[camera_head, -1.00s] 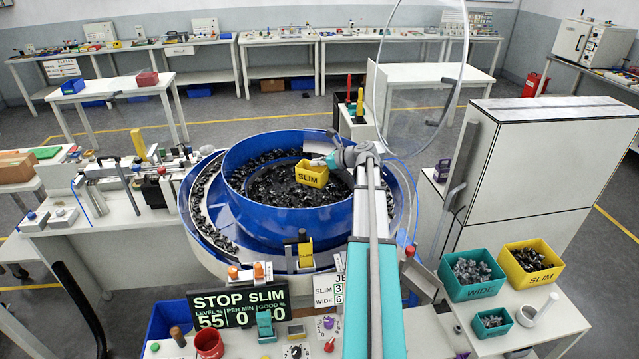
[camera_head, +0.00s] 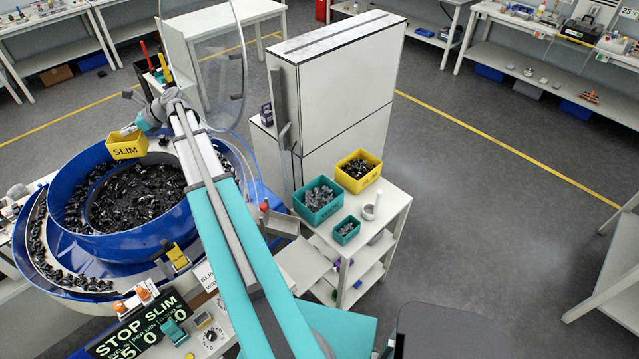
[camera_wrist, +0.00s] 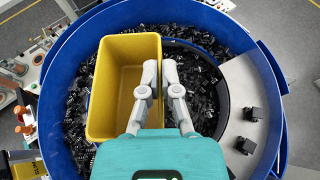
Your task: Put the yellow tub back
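The yellow tub marked SLIM (camera_head: 127,150) is held above the blue feeder bowl (camera_head: 100,236) in the head view, roughly level. In the wrist view the tub (camera_wrist: 98,90) looks empty inside. My gripper (camera_wrist: 160,84) is shut on its right-hand wall, one finger inside and one outside. In the head view my gripper (camera_head: 134,130) is at the tub's upper right edge. Black parts fill the bowl below. A second yellow tub (camera_head: 348,180), also marked SLIM and filled with dark parts, stands on the white cart (camera_head: 385,215) at right.
A teal bin (camera_head: 318,217) of grey parts, a small teal tub (camera_head: 346,237) and a white cup-shaped item (camera_head: 369,212) share the cart. A tall white cabinet (camera_head: 340,85) stands behind it. A clear curved guard (camera_head: 225,60) rises behind the bowl. Floor at right is open.

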